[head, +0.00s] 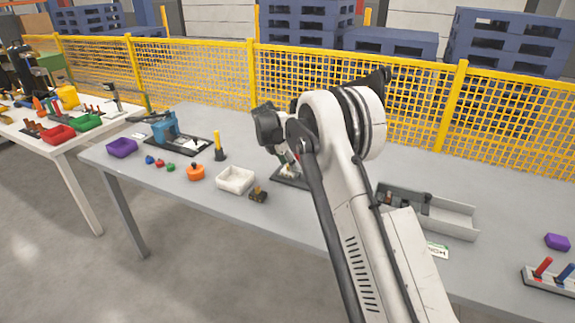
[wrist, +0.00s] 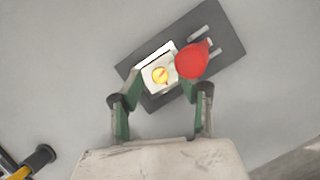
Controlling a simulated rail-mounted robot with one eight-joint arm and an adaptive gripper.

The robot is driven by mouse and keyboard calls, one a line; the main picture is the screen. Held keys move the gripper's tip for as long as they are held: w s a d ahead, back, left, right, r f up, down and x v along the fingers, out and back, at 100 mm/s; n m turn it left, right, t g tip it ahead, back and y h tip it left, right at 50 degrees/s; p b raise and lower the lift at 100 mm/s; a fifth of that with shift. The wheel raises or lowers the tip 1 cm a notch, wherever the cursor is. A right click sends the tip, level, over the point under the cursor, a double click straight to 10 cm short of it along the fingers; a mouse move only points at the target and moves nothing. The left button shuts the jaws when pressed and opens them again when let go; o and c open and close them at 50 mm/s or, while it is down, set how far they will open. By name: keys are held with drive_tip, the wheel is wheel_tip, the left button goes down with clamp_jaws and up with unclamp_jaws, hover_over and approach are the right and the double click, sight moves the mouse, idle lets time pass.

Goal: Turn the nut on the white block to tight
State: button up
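In the wrist view a white block (wrist: 152,67) sits on a dark plate (wrist: 230,42). A round yellow nut (wrist: 160,75) with a reddish mark shows on the block. A red round part (wrist: 192,60) stands beside it on the right and covers part of the block. My gripper (wrist: 168,90) is open, its two green-and-dark fingers apart on either side below the nut, with nothing between them. In the head view my gripper (head: 286,156) is over the dark plate (head: 290,181), and my arm hides much of that place.
A white tray (head: 235,180), an orange round part (head: 195,172) and a yellow-handled tool (head: 218,146) stand left of the plate. A grey channel-shaped tray (head: 450,218) is on the right. A yellow mesh fence (head: 205,72) runs behind the table.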

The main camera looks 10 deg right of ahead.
drive_tip(key=shift+f, duration=0.2)
clamp_jaws()
drive_tip(key=shift+m, duration=0.3)
drive_tip(key=m+g, duration=0.1)
drive_tip(key=m, duration=0.1)
drive_tip(key=m+g+b, duration=0.1)
drive_tip(key=m, duration=0.2)
drive_tip(key=shift+w+h, duration=0.2)
drive_tip(key=shift+h, duration=0.1)
drive_tip(key=m+g, duration=0.1)
drive_tip(key=m, duration=0.3)
drive_tip(key=shift+w+m+g, duration=0.15)
drive_tip(key=shift+m+g, duration=0.15)
drive_tip(key=shift+g, duration=0.1)
drive_tip(key=shift+d+m+g+y+p, duration=0.1)
drive_tip(key=shift+m+g+y+p, duration=0.45)
drive_tip(key=shift+m, duration=0.95)
